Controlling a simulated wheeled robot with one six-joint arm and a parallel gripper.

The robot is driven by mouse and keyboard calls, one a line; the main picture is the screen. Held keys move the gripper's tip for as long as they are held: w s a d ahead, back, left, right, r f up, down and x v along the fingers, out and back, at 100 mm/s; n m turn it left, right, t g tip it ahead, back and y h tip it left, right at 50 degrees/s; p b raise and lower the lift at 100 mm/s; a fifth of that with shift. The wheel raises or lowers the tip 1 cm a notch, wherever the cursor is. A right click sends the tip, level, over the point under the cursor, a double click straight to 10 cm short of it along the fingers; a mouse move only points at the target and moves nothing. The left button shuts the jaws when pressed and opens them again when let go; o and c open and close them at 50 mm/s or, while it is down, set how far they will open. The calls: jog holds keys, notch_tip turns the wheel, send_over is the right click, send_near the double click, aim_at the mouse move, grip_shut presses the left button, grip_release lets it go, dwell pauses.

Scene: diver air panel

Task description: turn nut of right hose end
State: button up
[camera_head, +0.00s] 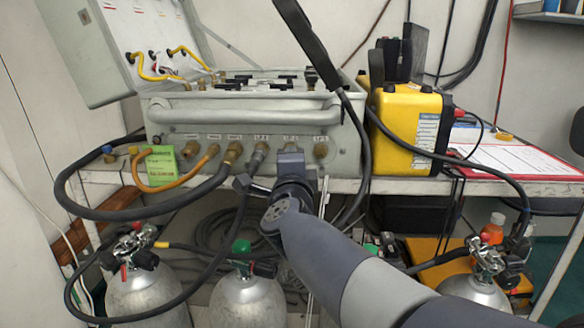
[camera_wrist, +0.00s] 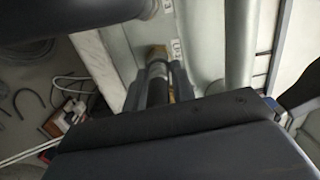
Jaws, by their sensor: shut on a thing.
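My gripper (camera_head: 290,160) is at the front face of the grey air panel (camera_head: 240,112), below its thick front tube, and hides the port behind it. In the wrist view my gripper (camera_wrist: 160,85) has one finger on each side of a dark hose end with a grey nut (camera_wrist: 157,70). The jaws are shut on this hose end, which lines up with a brass fitting (camera_wrist: 157,52) on the panel. Whether its thread is engaged cannot be seen. To the left, another grey hose end (camera_head: 259,156) sits at the neighbouring port.
A bare brass port (camera_head: 320,150) is just right of my gripper. Brass hose ends, an orange hose (camera_head: 190,165) and a green card (camera_head: 161,167) are to the left. A yellow case (camera_head: 408,125) stands right. Cylinders (camera_head: 248,298) and looping black hoses are below.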

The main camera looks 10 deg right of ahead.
jog(key=shift+f, duration=0.25)
jog(key=o, duration=1)
jog(key=shift+r, duration=0.15)
jog(key=shift+s, duration=0.15)
jog(key=shift+s+a+r, duration=0.1)
jog(key=shift+s, duration=0.15)
jog(key=p+v, duration=0.3)
jog(key=v, duration=0.7)
